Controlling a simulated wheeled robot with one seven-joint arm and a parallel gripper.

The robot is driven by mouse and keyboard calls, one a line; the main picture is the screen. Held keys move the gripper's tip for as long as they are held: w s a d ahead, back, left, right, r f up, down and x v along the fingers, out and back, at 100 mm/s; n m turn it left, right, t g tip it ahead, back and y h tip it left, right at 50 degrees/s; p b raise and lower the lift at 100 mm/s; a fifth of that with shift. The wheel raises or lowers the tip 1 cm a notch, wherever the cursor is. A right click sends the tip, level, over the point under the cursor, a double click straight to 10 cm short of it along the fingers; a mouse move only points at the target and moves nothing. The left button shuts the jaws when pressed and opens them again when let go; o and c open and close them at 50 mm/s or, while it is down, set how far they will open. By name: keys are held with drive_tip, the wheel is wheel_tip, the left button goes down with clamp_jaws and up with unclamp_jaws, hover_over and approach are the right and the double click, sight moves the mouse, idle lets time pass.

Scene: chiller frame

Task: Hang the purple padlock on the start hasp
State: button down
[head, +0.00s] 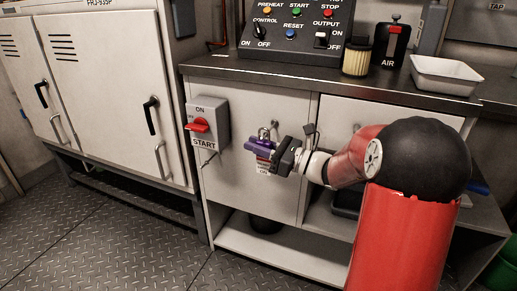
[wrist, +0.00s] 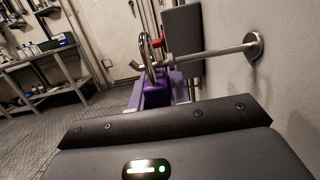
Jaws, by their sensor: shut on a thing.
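The purple padlock (head: 258,146) is in front of the white cabinet panel, with its silver shackle upward. My gripper (head: 268,155) is shut on its body. In the wrist view the purple body (wrist: 157,91) shows beyond my gripper's dark housing, with the shackle at a metal peg that sticks out from the panel. The peg seems to pass through the shackle; I cannot tell for certain. The START switch box (head: 209,122), with a red handle, is on the panel to the left. A small metal piece, apparently the start hasp (head: 208,159), shows below it; its details are too small.
A control console (head: 292,32), a yellowish jar (head: 356,58) and a white tray (head: 446,76) stand on the counter above. White cabinets (head: 105,85) stand at left. The metal floor in front is clear. A label sits on the panel just below my gripper.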

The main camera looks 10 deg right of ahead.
drive_tip(key=s+a, duration=1)
drive_tip(key=s, duration=0.4)
drive_tip(key=shift+s+a+b, duration=0.15)
drive_tip(key=shift+a+b, duration=0.05)
drive_tip(key=shift+b, duration=0.15)
drive_tip(key=shift+f, duration=0.15)
